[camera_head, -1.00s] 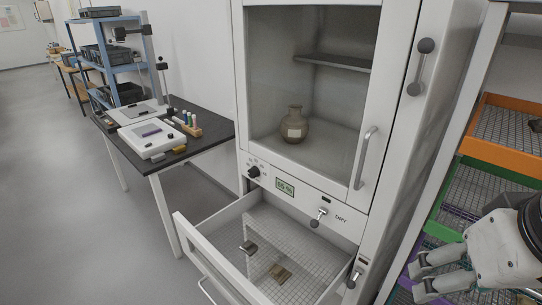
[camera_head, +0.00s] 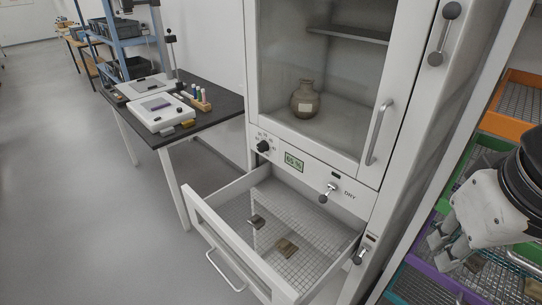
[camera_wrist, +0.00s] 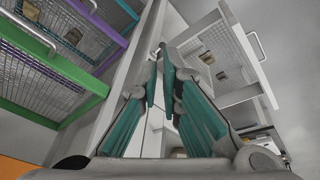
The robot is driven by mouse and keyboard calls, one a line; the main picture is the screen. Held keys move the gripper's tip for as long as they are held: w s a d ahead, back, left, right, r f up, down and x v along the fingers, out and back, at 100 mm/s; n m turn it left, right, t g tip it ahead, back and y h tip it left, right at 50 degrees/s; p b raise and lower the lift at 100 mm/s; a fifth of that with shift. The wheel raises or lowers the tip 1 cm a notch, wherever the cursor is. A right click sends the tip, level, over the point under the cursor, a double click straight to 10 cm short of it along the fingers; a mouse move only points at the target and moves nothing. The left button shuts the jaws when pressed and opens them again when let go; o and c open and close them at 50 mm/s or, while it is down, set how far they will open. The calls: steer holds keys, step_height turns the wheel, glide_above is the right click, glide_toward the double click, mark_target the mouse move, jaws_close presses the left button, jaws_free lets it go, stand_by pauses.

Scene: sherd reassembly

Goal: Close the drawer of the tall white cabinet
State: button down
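The tall white cabinet (camera_head: 345,170) stands in the middle of the head view. Its drawer (camera_head: 187,205) is pulled well out below the display panel, with its bar handle (camera_head: 226,270) facing front. My gripper (camera_head: 447,252) is right of the cabinet, in front of the coloured trays, apart from the drawer. The drawer front (camera_wrist: 243,50) shows beyond the fingers, to the right.
A glass-fronted chamber holding a brown vase (camera_head: 305,99) is above the drawer. A black-topped bench (camera_head: 222,103) stands left of the cabinet. A rack with orange (camera_head: 512,128), green and purple trays is at right. The floor left of the drawer is clear.

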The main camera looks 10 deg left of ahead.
steer(key=w+a+f+n+h+b, duration=0.1)
steer(key=w+a+f+n+b, duration=0.25)
steer(key=a+n, duration=0.2)
steer(key=w+a+f+n+g+h+b, duration=0.1)
steer(key=w+a+f+n+h+b, duration=0.2)
steer(key=a, duration=0.4)
steer(key=w+a+f+n+b, duration=0.2)
steer(key=w+a+f+n, duration=0.1)
steer(key=a+f+n, duration=0.25)
steer(key=s+a+f+n+t+h+b, duration=0.15)
steer(key=s+a+f+n+b, duration=0.35)
steer(key=a+f, duration=0.5)
steer(key=s+a+f+n+t+y+b, duration=0.1)
steer(key=s+a+f+n+t+b, duration=0.15)
steer(key=a+f+n+b, duration=0.7)
steer(key=m, duration=0.2)
glide_toward(250, 276)
step_height(250, 276, down, 4)
steer(key=s+a, duration=0.1)
steer(key=s, duration=0.1)
steer(key=w+d, duration=0.1)
steer(key=w+d+b, duration=0.1)
steer(key=w, duration=0.1)
steer(key=shift+w+t+h, duration=0.1)
steer(key=shift+t+h, duration=0.2)
steer(key=shift+h, duration=0.05)
steer(key=shift+w+d+b, duration=0.3)
steer(key=shift+w+b, duration=0.05)
steer(key=shift+w, duration=0.05)
